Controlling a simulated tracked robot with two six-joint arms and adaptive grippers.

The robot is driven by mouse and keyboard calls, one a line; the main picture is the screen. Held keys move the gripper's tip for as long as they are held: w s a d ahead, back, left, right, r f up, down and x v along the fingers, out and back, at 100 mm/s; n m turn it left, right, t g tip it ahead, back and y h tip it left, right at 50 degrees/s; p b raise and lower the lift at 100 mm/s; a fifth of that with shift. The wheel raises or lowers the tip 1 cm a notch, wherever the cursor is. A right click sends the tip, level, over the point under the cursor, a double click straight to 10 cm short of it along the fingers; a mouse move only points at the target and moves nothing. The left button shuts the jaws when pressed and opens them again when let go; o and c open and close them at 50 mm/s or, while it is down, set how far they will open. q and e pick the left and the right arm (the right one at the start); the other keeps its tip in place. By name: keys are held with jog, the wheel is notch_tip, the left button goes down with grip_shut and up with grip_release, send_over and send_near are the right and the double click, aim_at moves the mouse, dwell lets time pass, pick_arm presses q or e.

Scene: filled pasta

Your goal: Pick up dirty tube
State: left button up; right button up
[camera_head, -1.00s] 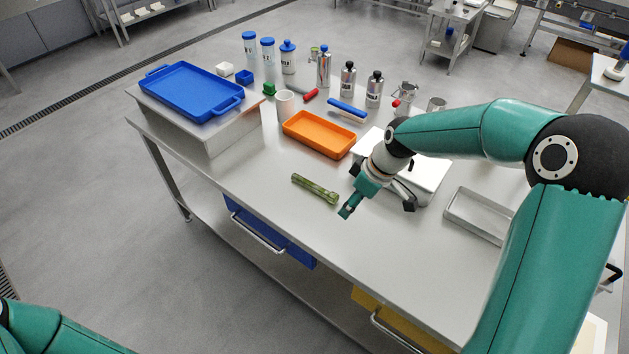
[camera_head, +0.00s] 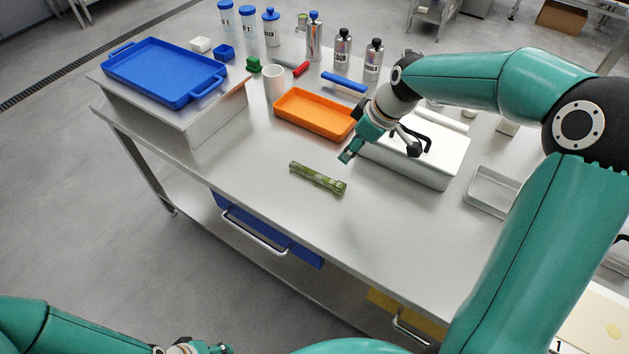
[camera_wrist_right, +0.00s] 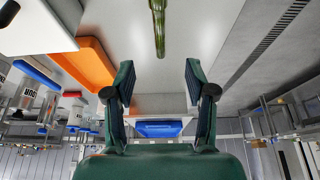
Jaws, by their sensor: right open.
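The dirty tube (camera_head: 317,178), a slim green see-through cylinder, lies on its side on the bare steel table in front of the orange tray.
The orange tray (camera_head: 313,111) and a white-topped box (camera_head: 430,160) stand behind the tube and under my right arm. A blue tray (camera_head: 165,74) sits on a raised steel stand at the left. Bottles (camera_head: 271,30) line the back. The table around the tube is clear.

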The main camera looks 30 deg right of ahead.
jog(key=f, duration=0.1)
jog(key=p, duration=0.1)
send_near(323, 177)
jog(key=x, duration=0.4)
jog(key=shift+s+f, duration=0.15)
jog(key=shift+f, duration=0.3)
jog(key=shift+w+a+f+p, duration=0.1)
jog(key=shift+w+f+p, duration=0.15)
jog(key=shift+f+p, duration=0.2)
jog(key=p+x, duration=0.1)
jog(key=x, duration=0.3)
jog(key=shift+w, duration=0.2)
pick_arm(q)
jog(key=shift+w+d+r, duration=0.1)
jog(key=shift+w+r, duration=0.05)
jog(key=shift+r, duration=0.45)
jog(key=shift+w+d+r, duration=0.1)
jog(key=shift+w+r, duration=0.05)
jog(key=shift+r, duration=0.4)
pick_arm(e)
grip_shut()
